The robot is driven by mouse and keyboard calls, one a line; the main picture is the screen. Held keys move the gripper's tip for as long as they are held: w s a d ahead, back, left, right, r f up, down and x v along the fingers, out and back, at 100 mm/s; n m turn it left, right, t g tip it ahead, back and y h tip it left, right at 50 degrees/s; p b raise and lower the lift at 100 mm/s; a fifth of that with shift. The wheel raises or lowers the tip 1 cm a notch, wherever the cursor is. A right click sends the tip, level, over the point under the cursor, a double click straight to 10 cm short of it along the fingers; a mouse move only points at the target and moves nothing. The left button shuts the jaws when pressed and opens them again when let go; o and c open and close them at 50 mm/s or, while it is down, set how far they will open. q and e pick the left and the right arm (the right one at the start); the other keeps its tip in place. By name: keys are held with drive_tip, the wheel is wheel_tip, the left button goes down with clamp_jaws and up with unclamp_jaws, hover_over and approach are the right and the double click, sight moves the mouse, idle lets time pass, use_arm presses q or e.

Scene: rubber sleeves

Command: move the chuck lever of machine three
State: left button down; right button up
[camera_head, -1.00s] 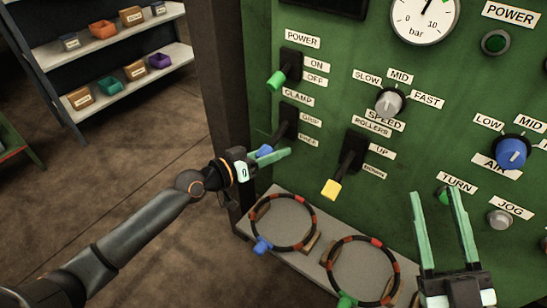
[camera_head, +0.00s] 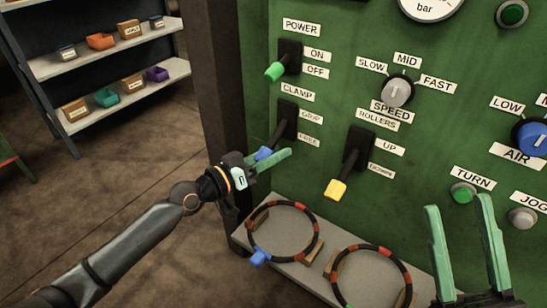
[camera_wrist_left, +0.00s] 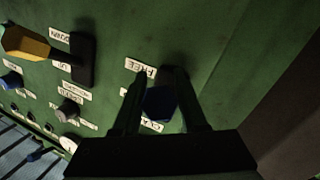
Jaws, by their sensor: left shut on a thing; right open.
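No label in view reads chuck; a lever (camera_head: 279,132) with a blue tip sits under the label CLAMP, beside the labels GRIP and FREE, on the green panel. It points down and out. My left gripper (camera_head: 275,157) is shut on its blue tip, which also shows between the fingers in the left wrist view (camera_wrist_left: 160,103). The fingers hide part of the lever. My right gripper (camera_head: 459,205) is open and empty, in front of the panel at the lower right.
A green-tipped POWER lever (camera_head: 276,71) is above and a yellow-tipped ROLLERS lever (camera_head: 336,189) to the right. Knobs and buttons fill the panel's right. Two striped rings (camera_head: 318,231) (camera_head: 405,270) lie on a grey ledge (camera_head: 245,236). A shelf with small bins stands at the back left.

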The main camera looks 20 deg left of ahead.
use_arm(q)
drive_tip(key=shift+r, duration=0.1)
idle(0.4)
drive_tip(key=shift+c, duration=2.3)
unclamp_jaws()
drive_tip(key=shift+s+a, duration=0.35)
drive_tip(key=shift+s, duration=0.05)
drive_tip(key=b+v, duration=0.1)
drive_tip(key=v, duration=1)
drive_tip(key=shift+s, duration=0.2)
